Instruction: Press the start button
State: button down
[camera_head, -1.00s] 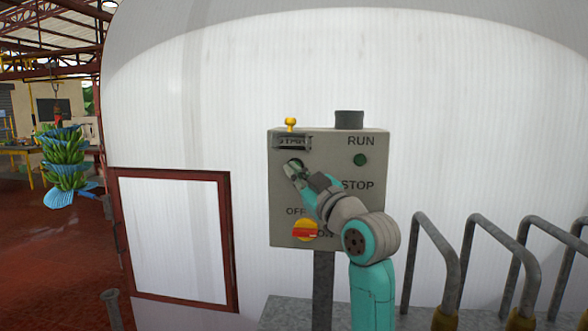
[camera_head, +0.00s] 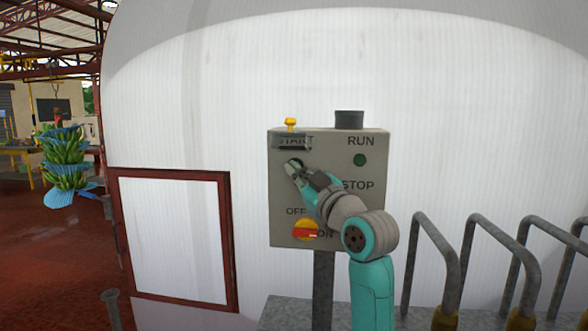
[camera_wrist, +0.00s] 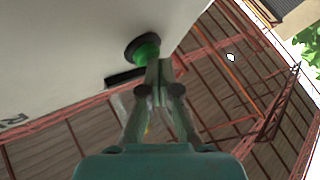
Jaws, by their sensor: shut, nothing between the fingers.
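The grey control box (camera_head: 340,220) faces me, with the word START at its upper left. Below that word is the start button (camera_head: 294,161), mostly hidden by my gripper (camera_head: 291,169). In the wrist view the button (camera_wrist: 146,52) is green with a black collar. My gripper (camera_wrist: 158,66) is shut and empty, its tips at the button's near edge; I cannot tell whether they touch it. A dark grey flap (camera_head: 290,147) sits just above the button.
The box also carries a green RUN lamp (camera_head: 360,160), a STOP label partly behind my arm, and a red-yellow OFF/ON switch (camera_head: 305,231). A yellow knob (camera_head: 290,124) tops the box. Bent grey pipes (camera_head: 482,255) stand at the right.

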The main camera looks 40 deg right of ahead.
dwell(0.4)
jog(key=shift+s+a, duration=0.3)
jog(key=shift+s, duration=0.05)
jog(key=s+a, duration=0.4)
jog(key=shift+a, duration=0.15)
dwell(0.6)
jog(key=shift+s, duration=0.15)
dwell(0.6)
